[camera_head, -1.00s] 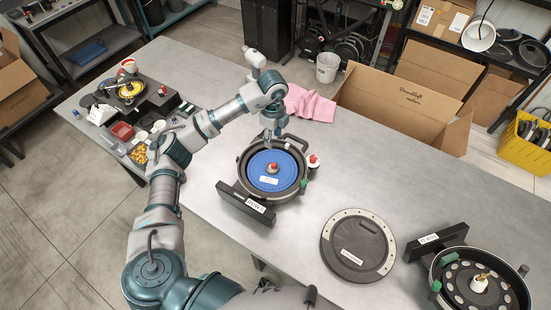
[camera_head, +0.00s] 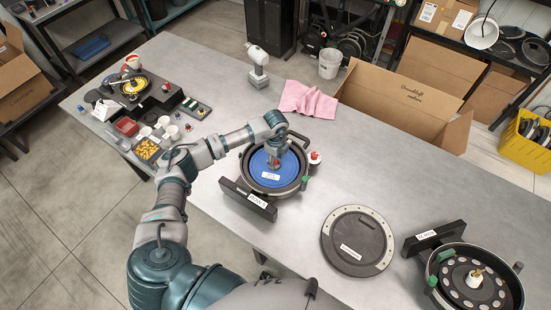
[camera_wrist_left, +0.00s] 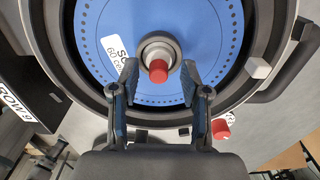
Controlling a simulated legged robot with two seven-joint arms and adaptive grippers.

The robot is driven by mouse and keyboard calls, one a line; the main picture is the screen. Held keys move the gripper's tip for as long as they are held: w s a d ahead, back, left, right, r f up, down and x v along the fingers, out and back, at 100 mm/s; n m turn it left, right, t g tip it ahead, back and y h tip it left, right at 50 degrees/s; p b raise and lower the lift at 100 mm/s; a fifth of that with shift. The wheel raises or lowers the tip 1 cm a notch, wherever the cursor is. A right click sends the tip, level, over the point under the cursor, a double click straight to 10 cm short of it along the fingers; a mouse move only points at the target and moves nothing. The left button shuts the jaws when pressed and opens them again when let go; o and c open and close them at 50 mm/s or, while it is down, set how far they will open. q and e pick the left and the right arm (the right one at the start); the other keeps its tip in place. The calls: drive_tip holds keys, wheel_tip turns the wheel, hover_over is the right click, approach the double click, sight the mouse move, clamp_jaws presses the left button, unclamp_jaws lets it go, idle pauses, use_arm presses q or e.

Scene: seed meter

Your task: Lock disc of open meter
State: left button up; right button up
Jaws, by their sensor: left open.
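The open meter (camera_head: 246,160) is a round black housing on the table, with a blue disc (camera_head: 265,178) seated inside it. In the left wrist view the blue disc (camera_wrist_left: 100,45) shows a ring of small holes, a white label and a grey hub with a red knob (camera_wrist_left: 159,71) at its centre. My left gripper (camera_head: 275,161) is over the disc, close to the hub. In the left wrist view its two fingers (camera_wrist_left: 160,82) are apart on either side of the red knob, with nothing between them gripped. Whether they touch the hub cannot be told. My right gripper is not in view.
A round dark lid (camera_head: 357,242) lies right of the meter. A second meter (camera_head: 476,280) with a black perforated disc stands at the lower right. A red-topped knob (camera_head: 315,157) sits beside the open meter. A pink cloth (camera_head: 308,100) and cardboard box (camera_head: 400,105) are behind.

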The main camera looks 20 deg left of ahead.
use_arm(q)
clamp_jaws()
drive_tip(key=m+b, duration=0.2)
drive_tip(key=m, duration=0.2)
drive_tip(key=m+b, duration=0.2)
drive_tip(key=m, duration=0.3)
drive_tip(key=m+b, duration=0.2)
drive_tip(key=m, duration=0.3)
drive_tip(key=shift+m+b, duration=0.95)
drive_tip(key=shift+m, duration=1.05)
